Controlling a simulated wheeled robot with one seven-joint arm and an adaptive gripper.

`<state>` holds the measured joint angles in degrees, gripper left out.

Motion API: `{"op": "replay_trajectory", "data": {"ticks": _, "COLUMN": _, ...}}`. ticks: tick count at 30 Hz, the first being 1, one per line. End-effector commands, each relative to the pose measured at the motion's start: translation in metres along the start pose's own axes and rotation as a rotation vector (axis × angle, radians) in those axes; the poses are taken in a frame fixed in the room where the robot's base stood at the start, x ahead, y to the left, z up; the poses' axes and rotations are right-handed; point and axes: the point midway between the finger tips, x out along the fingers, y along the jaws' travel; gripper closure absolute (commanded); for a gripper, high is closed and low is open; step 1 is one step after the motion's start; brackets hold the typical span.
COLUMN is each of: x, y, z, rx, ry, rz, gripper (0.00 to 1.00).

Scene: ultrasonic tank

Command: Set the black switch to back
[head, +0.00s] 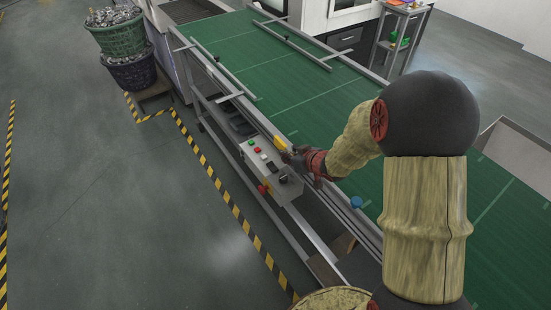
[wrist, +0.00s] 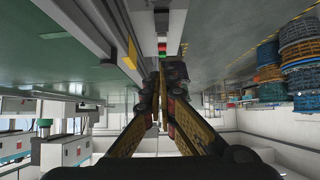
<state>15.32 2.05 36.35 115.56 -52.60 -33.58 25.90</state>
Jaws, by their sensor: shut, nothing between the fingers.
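The grey control box (head: 258,160) is mounted on the near side of the conveyor frame, with green, red and white buttons on its top face. The black switch (head: 283,178) appears as a small dark knob at the box's near end; its setting is too small to read. My gripper (head: 287,156) is over the conveyor-side edge of the box, close to the switch. I cannot tell whether they touch. In the wrist view my gripper (wrist: 162,68) is shut and empty, its fingers pointing at the box (wrist: 164,22).
The green conveyor belt (head: 290,95) runs behind the box, with a metal side rail and a yellow part (head: 281,143) close to my gripper. A red knob (head: 263,189) sits on the box's front side. Baskets (head: 118,35) stand at the upper left. The floor in front is clear.

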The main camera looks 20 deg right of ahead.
Motion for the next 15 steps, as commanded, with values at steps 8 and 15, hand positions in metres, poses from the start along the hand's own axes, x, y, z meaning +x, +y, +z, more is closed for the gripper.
{"op": "replay_trajectory", "data": {"ticks": 8, "x": 0.037, "y": -0.001, "z": 0.003, "rx": -0.001, "ry": -0.001, "rz": -0.003, "gripper": 1.0}}
{"op": "replay_trajectory", "data": {"ticks": 15, "x": 0.085, "y": -0.001, "z": 0.003, "rx": -0.001, "ry": -0.002, "rz": -0.001, "gripper": 1.0}}
